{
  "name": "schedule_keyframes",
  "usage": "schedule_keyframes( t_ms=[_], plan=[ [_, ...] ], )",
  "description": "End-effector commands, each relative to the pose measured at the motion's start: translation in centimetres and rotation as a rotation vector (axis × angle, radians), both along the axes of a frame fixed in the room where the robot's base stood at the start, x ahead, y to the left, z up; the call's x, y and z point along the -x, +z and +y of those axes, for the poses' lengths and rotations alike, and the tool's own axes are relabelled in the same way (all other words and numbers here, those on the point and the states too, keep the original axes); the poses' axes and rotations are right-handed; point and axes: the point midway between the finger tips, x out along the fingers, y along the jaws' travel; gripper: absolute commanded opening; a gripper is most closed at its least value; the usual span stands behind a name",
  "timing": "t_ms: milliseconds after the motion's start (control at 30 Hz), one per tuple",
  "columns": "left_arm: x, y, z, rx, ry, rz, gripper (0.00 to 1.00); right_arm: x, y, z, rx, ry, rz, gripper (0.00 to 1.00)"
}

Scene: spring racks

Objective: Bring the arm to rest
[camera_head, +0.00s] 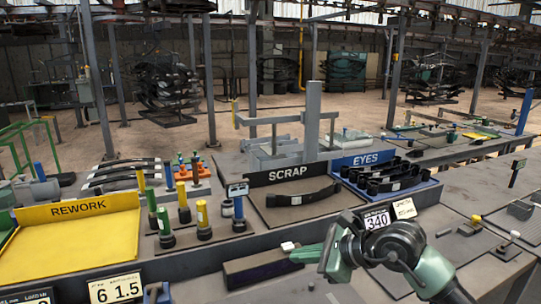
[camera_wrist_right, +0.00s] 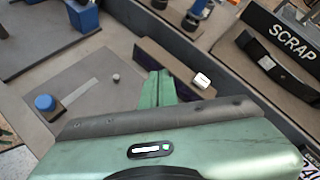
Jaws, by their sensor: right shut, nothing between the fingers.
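My right arm (camera_head: 432,268) comes in from the lower right of the head view. Its green right gripper (camera_head: 306,254) points left over the front of the bench, beside a dark block (camera_head: 262,270) with a small white piece at its end. In the right wrist view the gripper's two green fingers (camera_wrist_right: 158,88) are together with nothing between them. The dark block also shows there (camera_wrist_right: 165,60), just beyond the fingers. Whether the fingers touch the block cannot be told. My left gripper is not in view.
A SCRAP tray (camera_head: 262,212) holding a dark leaf spring lies behind the gripper, with a blue EYES tray (camera_head: 432,184) to its right. A yellow REWORK tray (camera_head: 75,245) is at left. Upright coloured gauges (camera_head: 203,220) stand between. Number card 340 (camera_head: 377,220) is close to my arm.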

Motion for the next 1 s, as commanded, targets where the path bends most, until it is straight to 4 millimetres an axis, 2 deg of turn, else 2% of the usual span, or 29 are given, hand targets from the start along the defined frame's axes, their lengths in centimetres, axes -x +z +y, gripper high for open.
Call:
schedule_keyframes(
  t_ms=[33, 167, 300, 367, 467, 533, 600, 667, 700, 767, 800, 867, 900, 967, 1000],
  plan=[
    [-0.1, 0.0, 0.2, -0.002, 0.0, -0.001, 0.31, 0.8, 0.2, 1.3, -0.07, 0.017, 0.013, 0.0],
    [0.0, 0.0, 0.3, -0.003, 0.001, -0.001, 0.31, 2.9, 1.8, 4.6, -0.293, 0.052, 0.047, 0.0],
    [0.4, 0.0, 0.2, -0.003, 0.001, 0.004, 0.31, 5.4, 4.9, 7.3, -0.615, 0.068, 0.122, 0.0],
    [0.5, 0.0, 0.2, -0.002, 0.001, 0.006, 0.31, 6.5, 6.8, 7.8, -0.797, 0.06, 0.169, 0.0],
    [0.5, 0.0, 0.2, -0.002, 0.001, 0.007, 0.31, 7.6, 10.2, 6.8, -1.172, 0.002, 0.285, 0.0],
    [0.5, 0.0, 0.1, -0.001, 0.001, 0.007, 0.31, 7.6, 11.9, 4.4, -1.448, -0.08, 0.38, 0.0],
    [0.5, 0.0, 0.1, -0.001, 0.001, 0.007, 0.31, 7.0, 12.3, 0.9, -1.716, -0.193, 0.476, 0.0],
    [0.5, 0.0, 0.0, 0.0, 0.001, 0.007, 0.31, 6.4, 11.3, -2.4, -1.934, -0.315, 0.562, 0.0],
    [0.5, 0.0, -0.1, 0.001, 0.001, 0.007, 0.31, 6.0, 10.0, -4.8, -2.074, -0.412, 0.619, 0.0],
    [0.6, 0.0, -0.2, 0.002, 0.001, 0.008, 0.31, 5.8, 7.1, -8.1, -2.269, -0.577, 0.703, 0.0],
    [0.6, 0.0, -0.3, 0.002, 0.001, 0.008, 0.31, 6.0, 4.7, -10.1, -2.386, -0.698, 0.755, 0.0],
    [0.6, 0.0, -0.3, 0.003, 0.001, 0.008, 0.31, 6.7, 0.8, -12.6, -2.533, -0.884, 0.822, 0.0],
    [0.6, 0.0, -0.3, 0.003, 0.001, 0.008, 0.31, 7.5, -1.8, -13.9, -2.616, -1.012, 0.862, 0.0],
    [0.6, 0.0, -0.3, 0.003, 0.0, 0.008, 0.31, 9.2, -5.8, -15.3, -2.72, -1.214, 0.916, 0.0],
    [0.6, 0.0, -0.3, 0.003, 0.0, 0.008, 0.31, 10.6, -8.6, -16.0, 2.623, 1.283, -0.892, 0.0]
  ],
)
